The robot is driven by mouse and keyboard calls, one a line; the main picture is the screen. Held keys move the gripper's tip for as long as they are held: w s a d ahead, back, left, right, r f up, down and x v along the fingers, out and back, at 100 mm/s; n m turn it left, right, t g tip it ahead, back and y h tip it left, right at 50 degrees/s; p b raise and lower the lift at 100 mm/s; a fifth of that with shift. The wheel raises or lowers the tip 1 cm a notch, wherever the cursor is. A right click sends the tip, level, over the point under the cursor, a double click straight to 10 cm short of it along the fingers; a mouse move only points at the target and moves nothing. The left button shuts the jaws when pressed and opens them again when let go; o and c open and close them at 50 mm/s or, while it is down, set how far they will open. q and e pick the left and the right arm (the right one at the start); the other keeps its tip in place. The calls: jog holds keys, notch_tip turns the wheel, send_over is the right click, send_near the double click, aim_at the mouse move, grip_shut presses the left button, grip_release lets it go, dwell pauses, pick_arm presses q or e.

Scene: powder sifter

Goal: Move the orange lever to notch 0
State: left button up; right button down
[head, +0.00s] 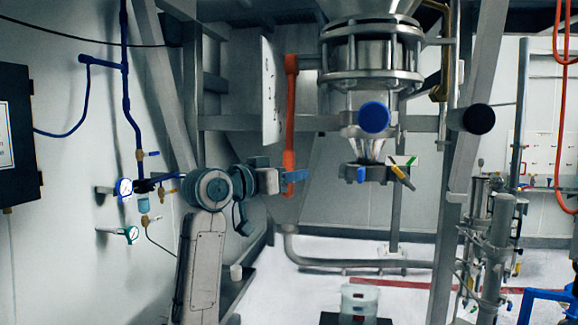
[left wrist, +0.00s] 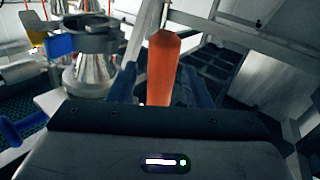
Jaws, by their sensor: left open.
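The orange lever (head: 290,110) hangs upright beside a pale plate (head: 270,92) with small dark marks, too small to read. Its orange grip also shows in the left wrist view (left wrist: 163,68). My left gripper (head: 293,178) is at the lever's lower end in the head view. In the left wrist view its two blue fingers (left wrist: 163,88) stand apart, one on each side of the orange grip. The gripper is open, and a gap shows beside the grip. My right gripper is not in view.
A steel sifter vessel (head: 372,55) with a blue round knob (head: 374,117) and a clamp ring (head: 380,172) stands right of the lever. Slanted steel posts (head: 470,130) frame the area. Gauges and blue pipes (head: 130,120) line the left wall.

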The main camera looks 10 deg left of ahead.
pick_arm(q)
jog(key=shift+w, duration=0.15)
jog(key=shift+c, duration=0.5)
grip_shut()
jog(key=shift+s+d+r+n+g+y, duration=0.15)
jog(key=shift+s+r+n+g, duration=0.1)
jog(key=shift+s, duration=0.45)
jog(key=shift+s+a+r+n+g+y, duration=0.15)
jog(key=shift+s+g, duration=0.1)
jog(key=shift+s, duration=0.45)
jog(key=shift+d, duration=0.1)
jog(key=shift+o, duration=0.5)
grip_release()
jog(key=shift+s, duration=0.1)
